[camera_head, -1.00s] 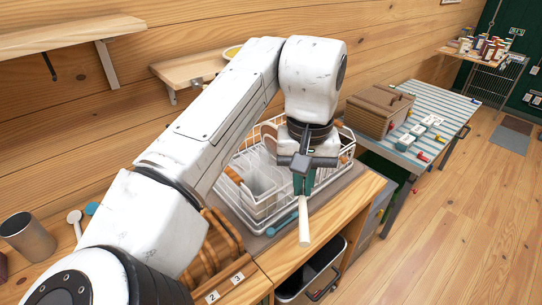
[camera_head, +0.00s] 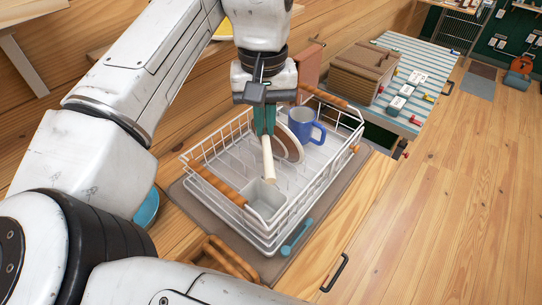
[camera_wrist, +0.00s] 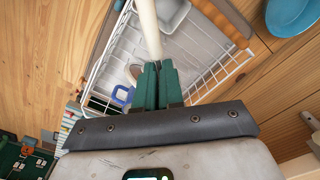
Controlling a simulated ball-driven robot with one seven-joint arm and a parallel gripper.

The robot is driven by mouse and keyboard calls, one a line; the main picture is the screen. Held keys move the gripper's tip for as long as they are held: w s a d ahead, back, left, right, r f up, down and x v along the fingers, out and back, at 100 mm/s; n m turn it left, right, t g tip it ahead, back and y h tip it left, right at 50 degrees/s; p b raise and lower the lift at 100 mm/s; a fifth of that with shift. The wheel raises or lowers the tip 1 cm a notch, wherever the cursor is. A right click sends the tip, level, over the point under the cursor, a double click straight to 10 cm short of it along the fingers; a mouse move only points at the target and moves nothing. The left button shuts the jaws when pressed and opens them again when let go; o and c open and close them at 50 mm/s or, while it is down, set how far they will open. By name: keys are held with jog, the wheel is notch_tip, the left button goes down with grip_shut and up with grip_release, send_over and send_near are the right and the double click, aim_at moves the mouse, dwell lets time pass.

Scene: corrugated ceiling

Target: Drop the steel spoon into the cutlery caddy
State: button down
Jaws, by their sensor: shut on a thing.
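My gripper (camera_head: 265,132), with green fingers, is shut on a long pale utensil (camera_head: 267,158) that hangs down, slightly tilted. It also shows in the wrist view (camera_wrist: 149,28). Its upper end is hidden by the fingers, and I cannot tell from its colour whether it is the steel spoon. The cutlery caddy (camera_head: 278,208) is a small open grey-white box at the near side of the dish rack. It shows in part at the top of the wrist view (camera_wrist: 172,16). In the head view the utensil's lower end appears just above the caddy's far rim; whether it is inside is unclear.
The white wire dish rack (camera_head: 325,188) has wooden handles and holds plates (camera_head: 291,143) and a blue mug (camera_head: 306,124). A teal brush-like utensil (camera_head: 296,236) lies on the mat (camera_head: 190,207) beside it. A blue bowl (camera_wrist: 293,14) stands nearby.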

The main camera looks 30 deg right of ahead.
jog(key=shift+f+b, duration=2.25)
jog(key=shift+f, duration=0.45)
jog(key=c, duration=1.2)
grip_release()
jog(key=shift+r, duration=0.15)
notch_tip(320, 180, up, 11)
jog(key=shift+f+b, duration=0.2)
jog(key=shift+b, duration=0.2)
